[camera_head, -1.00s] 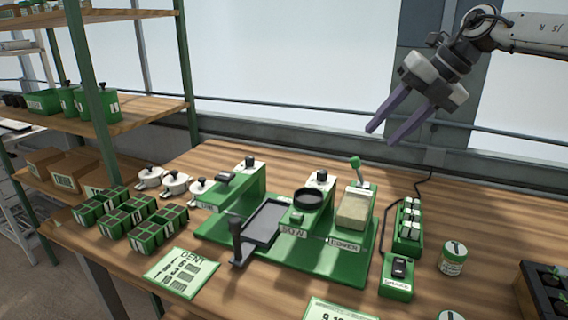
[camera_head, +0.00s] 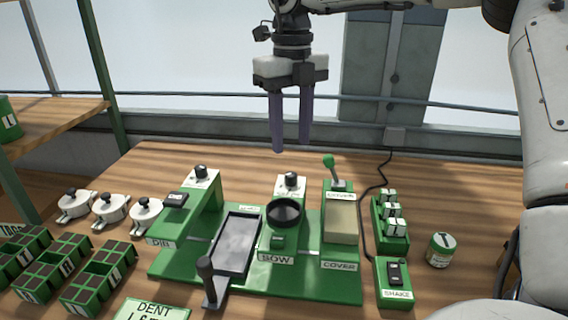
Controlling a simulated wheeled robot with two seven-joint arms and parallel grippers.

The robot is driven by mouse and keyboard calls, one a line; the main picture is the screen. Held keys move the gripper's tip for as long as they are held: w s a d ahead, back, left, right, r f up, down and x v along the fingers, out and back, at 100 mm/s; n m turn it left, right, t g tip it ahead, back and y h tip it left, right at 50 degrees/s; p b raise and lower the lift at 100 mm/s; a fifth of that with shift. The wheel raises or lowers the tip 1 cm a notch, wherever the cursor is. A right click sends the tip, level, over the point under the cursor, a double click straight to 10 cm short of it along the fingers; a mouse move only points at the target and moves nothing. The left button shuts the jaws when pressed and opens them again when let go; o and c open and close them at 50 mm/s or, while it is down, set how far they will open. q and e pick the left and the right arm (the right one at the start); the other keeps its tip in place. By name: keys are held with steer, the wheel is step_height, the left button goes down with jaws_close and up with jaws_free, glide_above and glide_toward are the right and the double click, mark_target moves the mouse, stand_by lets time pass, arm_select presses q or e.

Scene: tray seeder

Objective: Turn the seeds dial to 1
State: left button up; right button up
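The green tray seeder (camera_head: 335,287) stands on the wooden table. Its SOW station has a dark round hopper (camera_head: 283,211) and, behind it, a white panel with a dark knob (camera_head: 291,179), which looks like the seeds dial. A similar knob (camera_head: 200,172) sits on top of the DIB station at left. The dial's numbers are too small to read. My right gripper (camera_head: 291,148) hangs fingers-down above and behind the SOW knob, apart from it. Its two purple fingers are separated with nothing between them. My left gripper is out of view.
A green-knobbed lever (camera_head: 328,162) rises at the COVER station, just right of the SOW knob. A black-handled slide (camera_head: 206,268) is at front left. White lidded pots (camera_head: 110,208), a rack of small bottles (camera_head: 375,215), a SHAKE switch box (camera_head: 394,274) and a jar (camera_head: 440,250) stand around.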

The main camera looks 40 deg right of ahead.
mark_target(291, 173)
step_height(291, 173, down, 8)
steer(key=shift+s+r, duration=0.1)
steer(key=shift+c, duration=0.4)
jaws_close()
